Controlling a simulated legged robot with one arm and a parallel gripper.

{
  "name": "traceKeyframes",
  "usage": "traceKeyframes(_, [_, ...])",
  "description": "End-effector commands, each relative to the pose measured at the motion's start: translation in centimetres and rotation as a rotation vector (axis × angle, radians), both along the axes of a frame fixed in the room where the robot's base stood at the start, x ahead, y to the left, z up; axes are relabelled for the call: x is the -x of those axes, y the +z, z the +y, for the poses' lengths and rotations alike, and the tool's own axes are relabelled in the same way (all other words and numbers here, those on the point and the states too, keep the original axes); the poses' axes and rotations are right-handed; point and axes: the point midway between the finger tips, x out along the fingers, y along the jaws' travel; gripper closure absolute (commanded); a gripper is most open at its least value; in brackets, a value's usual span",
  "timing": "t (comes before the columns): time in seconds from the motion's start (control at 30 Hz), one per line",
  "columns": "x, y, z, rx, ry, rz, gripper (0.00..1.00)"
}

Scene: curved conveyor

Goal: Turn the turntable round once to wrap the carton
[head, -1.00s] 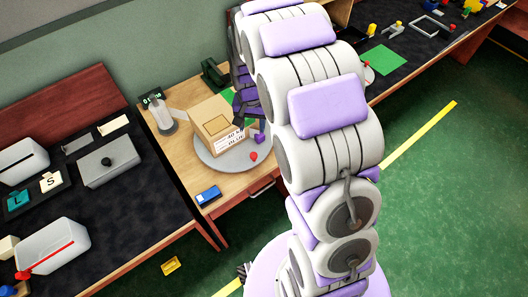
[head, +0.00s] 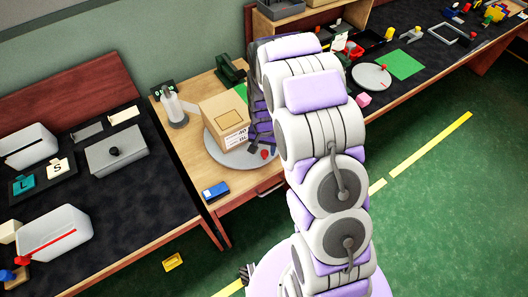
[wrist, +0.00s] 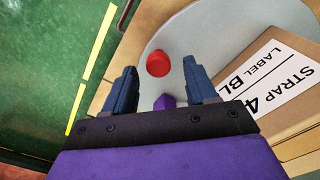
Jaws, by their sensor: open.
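The turntable is a round grey disc (head: 240,161) on the wooden bench. It also shows in the wrist view (wrist: 225,35). A brown carton (head: 224,107) stands on it, with a white printed label that also shows in the wrist view (wrist: 275,92). A red knob (head: 264,154) stands near the disc's front rim. My gripper (head: 256,146) is low beside the carton, close to the knob. In the wrist view, my open fingers (wrist: 158,68) are apart, with the red knob (wrist: 158,62) between and beyond their tips. A small purple piece (wrist: 166,101) lies between the fingers.
A grey post on a round base (head: 177,113) stands left of the carton. A dark green device (head: 230,72) is behind it. A blue box (head: 215,191) lies at the bench's front left. Dark benches with containers and tools flank the wooden bench.

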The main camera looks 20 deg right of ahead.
Motion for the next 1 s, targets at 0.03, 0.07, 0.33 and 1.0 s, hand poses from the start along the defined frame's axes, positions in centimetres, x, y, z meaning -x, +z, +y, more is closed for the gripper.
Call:
traceKeyframes(0.03, [0.1,-0.8,0.0,0.0,0.0,0.003,0.44])
traceKeyframes(0.07, [0.1,-1.1,0.0,0.0,0.0,0.002,0.44])
traceKeyframes(0.33, [-0.1,-2.1,-0.1,0.0,0.0,-0.004,0.44])
traceKeyframes(1.0, [-0.1,-2.1,0.0,0.0,0.0,-0.002,0.89])
